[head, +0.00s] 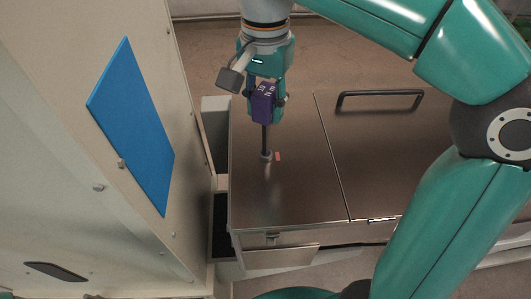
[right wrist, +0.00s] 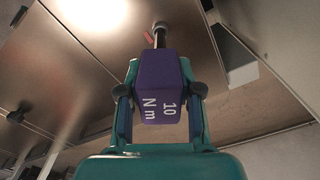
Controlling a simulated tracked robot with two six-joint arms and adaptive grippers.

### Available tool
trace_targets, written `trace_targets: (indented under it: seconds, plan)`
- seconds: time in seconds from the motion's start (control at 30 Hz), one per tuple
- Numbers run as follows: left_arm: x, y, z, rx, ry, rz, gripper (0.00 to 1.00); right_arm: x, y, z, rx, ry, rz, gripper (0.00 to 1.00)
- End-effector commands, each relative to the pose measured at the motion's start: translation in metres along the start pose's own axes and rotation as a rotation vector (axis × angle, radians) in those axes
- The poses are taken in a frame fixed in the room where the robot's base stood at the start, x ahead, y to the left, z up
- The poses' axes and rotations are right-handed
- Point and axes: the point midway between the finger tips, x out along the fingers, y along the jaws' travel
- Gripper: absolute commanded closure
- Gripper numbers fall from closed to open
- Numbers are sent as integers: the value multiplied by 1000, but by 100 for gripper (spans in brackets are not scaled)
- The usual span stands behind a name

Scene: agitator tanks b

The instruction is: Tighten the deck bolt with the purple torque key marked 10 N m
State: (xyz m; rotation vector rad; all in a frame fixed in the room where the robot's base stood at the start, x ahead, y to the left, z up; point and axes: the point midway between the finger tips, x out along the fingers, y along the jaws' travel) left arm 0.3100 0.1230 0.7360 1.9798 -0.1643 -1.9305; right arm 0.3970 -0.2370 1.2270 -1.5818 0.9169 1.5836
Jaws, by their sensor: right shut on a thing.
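The purple torque key (head: 264,102) is in my right gripper (head: 265,100), which is shut on its block-shaped body. In the right wrist view the key (right wrist: 159,85) reads "10 N m". Its dark shaft points down, and its tip is at the deck bolt (head: 266,156), a small grey round head on the metal deck (head: 300,190). I cannot tell whether the tip is fully seated on the bolt. A small red mark (head: 278,156) lies on the deck just right of the bolt. In the right wrist view the bolt (right wrist: 160,26) shows at the shaft's far end. My left gripper is not in view.
A pale cabinet with a blue panel (head: 132,125) stands close on the left. A lid with a dark handle (head: 380,95) lies right of the deck's seam. An open drawer-like front (head: 278,257) juts out below. A dark gap separates cabinet and deck.

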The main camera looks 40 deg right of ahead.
Motion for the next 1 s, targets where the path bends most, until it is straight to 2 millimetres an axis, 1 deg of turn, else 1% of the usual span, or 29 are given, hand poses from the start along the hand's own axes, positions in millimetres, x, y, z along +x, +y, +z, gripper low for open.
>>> trace_targets:
  seconds: [0.23,0.5,0.57,0.87,1.0]
  plan:
    - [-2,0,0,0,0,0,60,-1,0,0,27,0,-1,100]
    - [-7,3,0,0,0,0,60,-1,0,0,227,0,-1,100]
    - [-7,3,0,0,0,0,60,-1,0,0,251,0,-1,100]
    - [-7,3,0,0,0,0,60,0,0,0,262,0,-1,100]
    - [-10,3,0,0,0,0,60,-1,0,0,320,0,0,100]
